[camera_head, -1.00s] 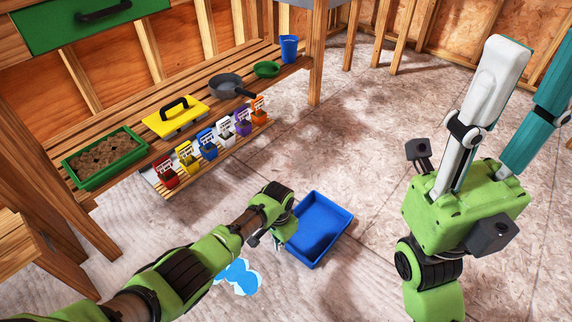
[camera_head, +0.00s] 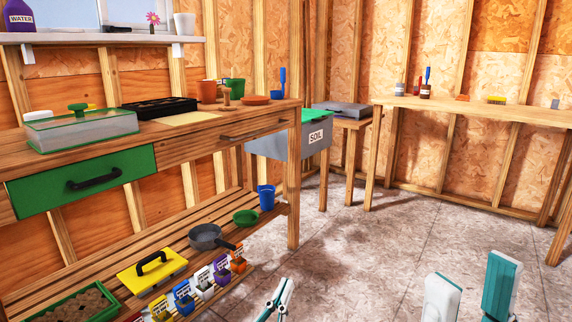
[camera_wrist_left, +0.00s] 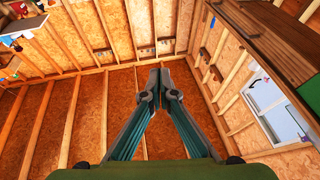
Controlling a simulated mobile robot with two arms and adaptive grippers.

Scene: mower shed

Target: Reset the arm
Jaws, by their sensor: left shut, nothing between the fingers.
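My left gripper (camera_head: 287,286) shows at the bottom middle of the head view, with its teal and pale fingers pointing up and together. The left wrist view also shows the left gripper (camera_wrist_left: 159,76), its two fingertips meeting with nothing between them. Its camera faces wooden wall panels and beams. My right gripper (camera_head: 473,267) stands at the lower right of the head view, its two fingers upright and apart, with nothing seen between them. The lower parts of both arms are out of the head view.
A wooden potting bench (camera_head: 222,128) with a green drawer (camera_head: 60,190) stands at the left. Its lower shelf holds a pan (camera_head: 206,237), a yellow trowel-like block (camera_head: 150,272) and several seed packets. A grey soil bin (camera_head: 285,147) and another table (camera_head: 480,106) stand behind. The floor (camera_head: 370,240) between is clear.

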